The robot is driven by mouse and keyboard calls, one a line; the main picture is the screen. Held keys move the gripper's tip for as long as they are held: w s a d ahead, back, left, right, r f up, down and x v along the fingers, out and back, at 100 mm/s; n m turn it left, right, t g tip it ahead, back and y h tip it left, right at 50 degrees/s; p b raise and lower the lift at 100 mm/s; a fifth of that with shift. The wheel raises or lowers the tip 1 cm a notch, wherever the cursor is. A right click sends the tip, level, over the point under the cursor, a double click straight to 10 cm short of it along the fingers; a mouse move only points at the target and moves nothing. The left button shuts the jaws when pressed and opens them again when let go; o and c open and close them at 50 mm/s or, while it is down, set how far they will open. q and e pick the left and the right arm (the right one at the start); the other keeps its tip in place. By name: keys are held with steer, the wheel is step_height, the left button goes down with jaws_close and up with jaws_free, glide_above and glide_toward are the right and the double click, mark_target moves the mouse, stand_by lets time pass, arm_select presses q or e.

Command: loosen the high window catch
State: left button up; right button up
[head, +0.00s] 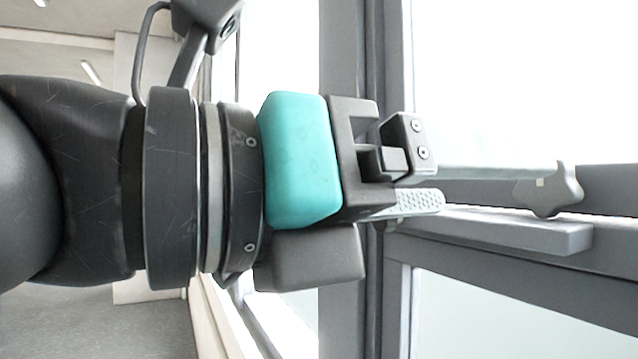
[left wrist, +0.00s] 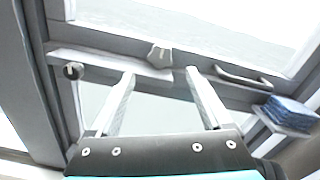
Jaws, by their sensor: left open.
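The window catch (head: 550,190) is a grey, star-shaped knob on the window's cross rail, right of centre in the head view. In the left wrist view the catch (left wrist: 159,56) lies just beyond the fingertips, between their lines. My left gripper (head: 428,172), with a teal band, points right toward the rail. Its two fingers stand apart and empty in the left wrist view (left wrist: 160,74). A gap shows between the fingers and the catch in the head view; contact is not seen. My right gripper is in neither view.
A grey ledge (head: 490,230) juts out below the catch, close under the left fingers. The left wrist view shows a dark round knob (left wrist: 73,70) at left, a curved handle (left wrist: 245,78) at right and a blue pad-like stack (left wrist: 290,113). Window uprights (head: 345,50) stand behind the gripper.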

arm_select(q)
steer(key=v, duration=0.6)
stand_by(0.7)
